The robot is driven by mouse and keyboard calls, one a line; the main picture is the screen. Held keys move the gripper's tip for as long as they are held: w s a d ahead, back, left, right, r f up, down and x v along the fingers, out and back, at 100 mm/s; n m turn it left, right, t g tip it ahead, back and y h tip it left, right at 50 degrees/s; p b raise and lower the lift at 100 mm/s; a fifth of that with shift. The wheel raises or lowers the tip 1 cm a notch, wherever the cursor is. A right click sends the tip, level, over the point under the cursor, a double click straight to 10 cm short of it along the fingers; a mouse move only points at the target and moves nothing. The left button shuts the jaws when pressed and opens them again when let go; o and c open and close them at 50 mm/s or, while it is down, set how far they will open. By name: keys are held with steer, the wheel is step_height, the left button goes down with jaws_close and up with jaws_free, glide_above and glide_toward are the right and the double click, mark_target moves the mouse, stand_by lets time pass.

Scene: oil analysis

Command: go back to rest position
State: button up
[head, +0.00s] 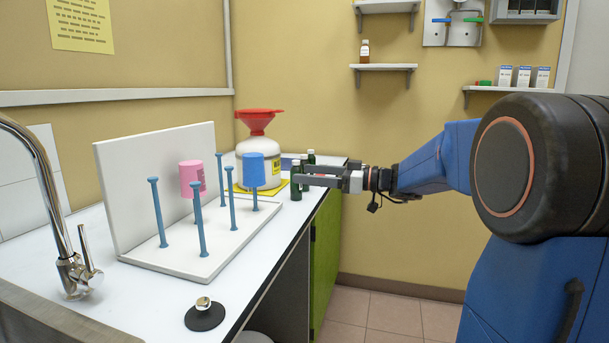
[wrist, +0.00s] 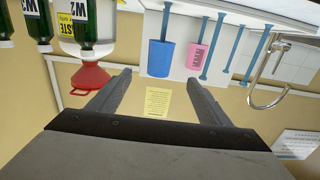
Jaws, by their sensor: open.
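My gripper (head: 304,174) is at the end of my outstretched arm, over the right edge of the counter (head: 90,242) beside dark green bottles (head: 296,186). It points left and its two fingers are apart. In the wrist view, which is upside down, the open fingers (wrist: 160,80) have nothing between them but the wall and a yellow note (wrist: 157,103) far behind. I cannot tell whether a finger touches the nearest bottle.
A drying rack (head: 180,262) holds a pink cup (head: 192,178) and a blue cup (head: 254,170) on pegs. Behind it stands a white waste container (head: 249,151) with a red funnel (head: 258,120). A faucet (head: 62,210) is at left. The floor (head: 385,316) right of the counter is clear.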

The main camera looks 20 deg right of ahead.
steer(key=v, duration=0.6)
steer(key=shift+d, duration=0.2)
stand_by(0.4)
steer(key=shift+s, duration=0.15)
steer(key=s+a+f+m+g+h, duration=0.2)
steer(key=s+a+f+g+h, duration=0.1)
steer(key=s+a+f, duration=0.5)
steer(key=s+a+f+m+g+h, duration=0.3)
steer(key=s+a+f, duration=0.25)
steer(key=s, duration=0.35)
steer(key=s+d+f+m+h, duration=0.3)
steer(key=s+d+f+h, duration=0.1)
steer(key=s, duration=0.4)
steer(key=s+d+f+m+h, duration=0.2)
steer(key=s+d+f+h, duration=0.2)
steer(key=s+f, duration=0.3)
steer(key=shift+s+d+f+m+h, duration=0.25)
steer(key=shift+s+m+h, duration=0.05)
steer(key=shift+s+m, duration=0.1)
